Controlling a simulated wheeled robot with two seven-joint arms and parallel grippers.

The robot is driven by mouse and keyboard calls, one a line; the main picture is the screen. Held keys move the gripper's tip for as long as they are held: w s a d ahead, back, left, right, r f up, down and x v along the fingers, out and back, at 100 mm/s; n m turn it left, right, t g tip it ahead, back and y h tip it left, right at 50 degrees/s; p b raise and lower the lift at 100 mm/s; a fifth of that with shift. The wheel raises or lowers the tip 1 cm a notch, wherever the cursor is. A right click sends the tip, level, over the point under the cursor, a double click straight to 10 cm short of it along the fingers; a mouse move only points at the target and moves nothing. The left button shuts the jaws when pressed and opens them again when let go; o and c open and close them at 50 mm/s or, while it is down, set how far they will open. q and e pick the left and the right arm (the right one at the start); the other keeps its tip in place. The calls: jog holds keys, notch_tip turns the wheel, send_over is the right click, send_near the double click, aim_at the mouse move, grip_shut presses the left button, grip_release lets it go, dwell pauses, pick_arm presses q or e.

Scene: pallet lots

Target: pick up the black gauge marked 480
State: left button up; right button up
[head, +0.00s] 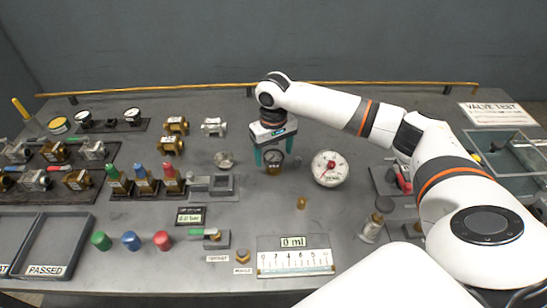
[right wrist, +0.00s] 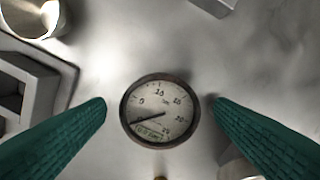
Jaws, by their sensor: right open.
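A small round gauge with a dark rim and pale face (head: 273,157) stands on the grey bench below my right gripper. In the right wrist view the same gauge (right wrist: 160,111) sits between the two teal fingers, with clear gaps on both sides. Its needle points to the lower left; I cannot read a 480 on it. My right gripper (head: 272,155) is open, pointing down, its fingers around the gauge without visible contact. Two other dark-rimmed gauges (head: 83,117) (head: 132,115) stand at the back left, markings too small to read. My left gripper is out of view.
A small brass fitting (head: 302,202) and a white scale plate (head: 295,262) lie nearer the front.

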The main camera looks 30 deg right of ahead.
aim_at(274, 155)
notch_tip(274, 155, down, 3)
jog(key=shift+f, duration=0.15)
jog(key=shift+c, duration=0.4)
jog(key=c, duration=1.1)
